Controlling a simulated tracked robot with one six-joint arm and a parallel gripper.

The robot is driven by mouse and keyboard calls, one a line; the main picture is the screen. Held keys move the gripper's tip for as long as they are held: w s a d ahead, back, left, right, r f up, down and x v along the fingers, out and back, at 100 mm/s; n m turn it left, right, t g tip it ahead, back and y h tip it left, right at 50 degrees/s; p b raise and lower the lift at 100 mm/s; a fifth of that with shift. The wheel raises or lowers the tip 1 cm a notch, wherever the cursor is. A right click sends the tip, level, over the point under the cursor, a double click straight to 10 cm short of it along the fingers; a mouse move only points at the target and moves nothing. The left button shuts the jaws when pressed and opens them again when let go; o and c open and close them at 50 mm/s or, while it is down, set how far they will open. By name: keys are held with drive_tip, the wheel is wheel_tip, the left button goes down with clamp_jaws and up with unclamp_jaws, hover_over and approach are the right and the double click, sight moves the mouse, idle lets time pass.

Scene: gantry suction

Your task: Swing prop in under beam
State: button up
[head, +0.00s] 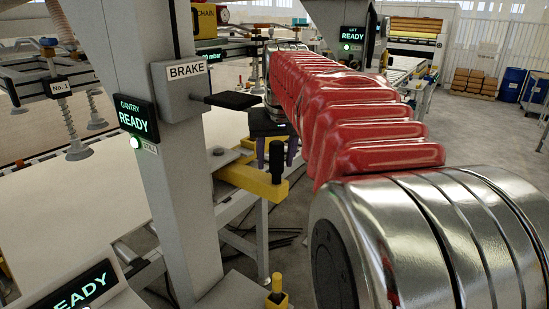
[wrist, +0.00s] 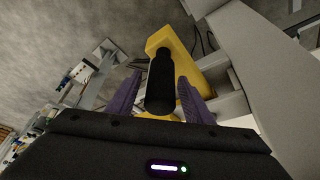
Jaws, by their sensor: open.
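The yellow prop (head: 250,180) juts out beside the grey gantry post, with an upright black handle (head: 291,153) at its outer end. In the wrist view the yellow prop (wrist: 186,55) runs behind the black handle (wrist: 161,80). My gripper (head: 270,150) is open, its purple fingers pointing down at the handle. In the wrist view my gripper (wrist: 159,90) has one finger on each side of the handle, with a gap showing on both sides. Contact is not visible. The red-sleeved arm is mine and hides part of the area behind it.
The grey post (head: 165,150) carries a BRAKE box (head: 180,88) with a black lever (head: 235,101), close to my gripper. A GANTRY READY sign (head: 138,120) is lit green. Suction cups (head: 78,150) hang over a pale sheet at left. Another yellow piece (head: 277,292) stands low in front.

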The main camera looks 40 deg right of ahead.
drive_tip(key=shift+c, duration=0.3)
clamp_jaws()
drive_tip(key=shift+w, duration=0.1)
idle(0.5)
